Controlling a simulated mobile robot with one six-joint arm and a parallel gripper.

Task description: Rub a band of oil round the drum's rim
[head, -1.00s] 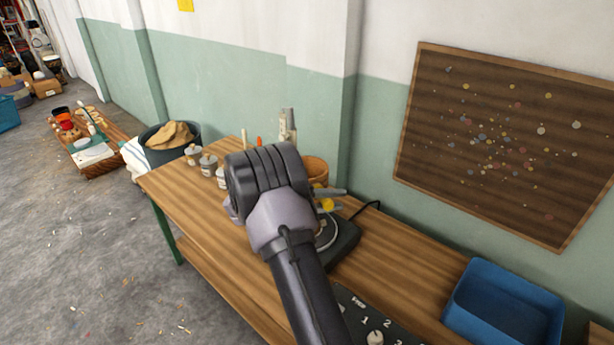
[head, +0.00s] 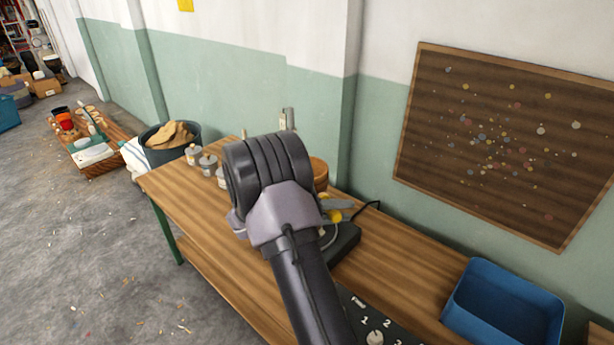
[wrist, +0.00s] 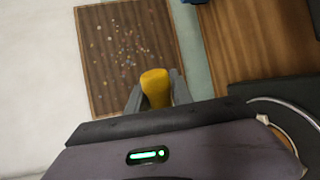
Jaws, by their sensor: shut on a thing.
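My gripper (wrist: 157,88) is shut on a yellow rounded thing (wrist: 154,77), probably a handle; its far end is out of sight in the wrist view. In the head view the grey fingers and a bit of yellow (head: 335,215) show just right of my wrist, above the bench. I cannot make out the drum for certain. A tan round-sided thing (head: 320,174) stands behind my arm, mostly hidden. A black base with a pale curved edge (head: 343,240) is partly covered by my arm and also shows at right in the wrist view (wrist: 285,92).
The wooden bench (head: 405,270) runs along the wall. Several small jars (head: 208,164) stand at its far left end. A blue bin (head: 505,305) sits at the right, a numbered dark panel (head: 385,325) at the front. A speckled board (head: 510,140) hangs on the wall.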

